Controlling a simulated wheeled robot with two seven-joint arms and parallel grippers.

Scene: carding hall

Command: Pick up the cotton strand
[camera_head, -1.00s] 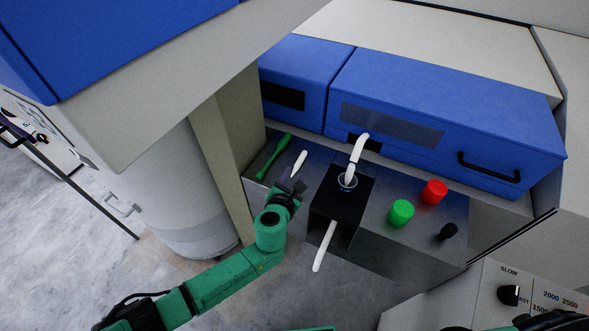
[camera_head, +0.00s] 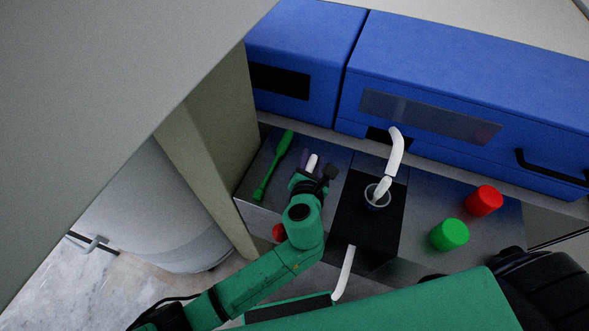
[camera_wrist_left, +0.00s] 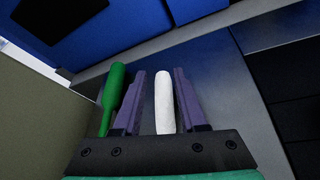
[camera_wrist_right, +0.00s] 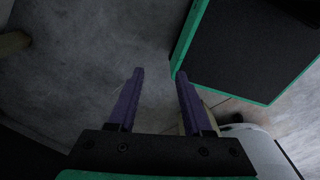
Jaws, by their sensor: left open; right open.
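A short white cotton strand (camera_head: 312,161) lies on the metal shelf left of the black block, partly hidden by my left gripper (camera_head: 316,168). In the left wrist view the strand (camera_wrist_left: 164,98) lies between the two purple fingers of my left gripper (camera_wrist_left: 158,76), with a gap to the right finger. The left gripper is open and not closed on it. My right gripper (camera_wrist_right: 160,75) is open and empty over grey floor in the right wrist view. Another white strand (camera_head: 394,152) runs from the blue machine into a ring on the black block.
A green tool (camera_head: 274,165) lies left of the strand, close outside my left finger in the left wrist view (camera_wrist_left: 112,95). The black block (camera_head: 352,215) stands to the right, then green (camera_head: 449,235) and red (camera_head: 484,201) buttons. A beige post (camera_head: 208,145) borders the left.

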